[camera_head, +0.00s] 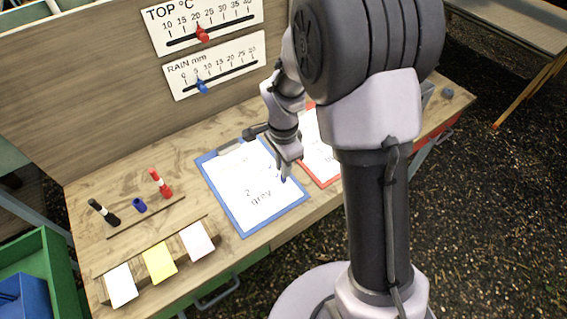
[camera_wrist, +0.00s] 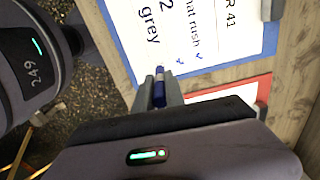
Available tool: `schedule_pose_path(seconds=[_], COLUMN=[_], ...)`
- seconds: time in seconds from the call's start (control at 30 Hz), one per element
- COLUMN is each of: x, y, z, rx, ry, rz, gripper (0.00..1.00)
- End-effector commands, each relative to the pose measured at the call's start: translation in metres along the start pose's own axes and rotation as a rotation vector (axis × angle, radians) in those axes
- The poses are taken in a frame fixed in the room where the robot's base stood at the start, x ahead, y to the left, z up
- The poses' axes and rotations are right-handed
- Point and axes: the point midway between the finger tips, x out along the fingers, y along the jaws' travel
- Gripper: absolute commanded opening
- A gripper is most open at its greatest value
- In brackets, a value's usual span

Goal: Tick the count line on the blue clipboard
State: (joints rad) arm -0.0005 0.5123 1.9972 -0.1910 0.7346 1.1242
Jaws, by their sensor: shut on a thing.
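The blue clipboard (camera_head: 219,198) lies on the bench with a white printed sheet. In the wrist view its sheet (camera_wrist: 215,30) shows "R 41", "nat rush", "2" and "grey", partly cut off. Two small blue ticks show there: one after "nat rush" (camera_wrist: 199,55), another (camera_wrist: 180,62) just beside it, near the lines with "2" and "grey". My gripper (camera_wrist: 160,95) is shut on a blue marker (camera_wrist: 160,84), whose end points towards the sheet's near edge. In the head view my gripper (camera_head: 284,174) is over the clipboard's right part. Whether the marker touches paper I cannot tell.
A red-rimmed clipboard (camera_head: 326,184) lies right of the blue one, partly behind my arm. A black marker (camera_head: 104,212), a short blue piece (camera_head: 139,205) and a red marker (camera_head: 160,183) stand left. Note pads (camera_head: 159,262) sit at the front. Gauge boards hang behind.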

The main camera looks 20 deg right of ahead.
Motion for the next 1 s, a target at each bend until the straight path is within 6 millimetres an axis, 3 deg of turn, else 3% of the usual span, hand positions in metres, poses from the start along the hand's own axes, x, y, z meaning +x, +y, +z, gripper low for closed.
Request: schedule_pose_path(seconds=[1.0], x=[0.0077], y=[-0.0006], z=[0.0], rx=[0.0], ry=[0.0], rz=[-0.001], gripper=[0.0])
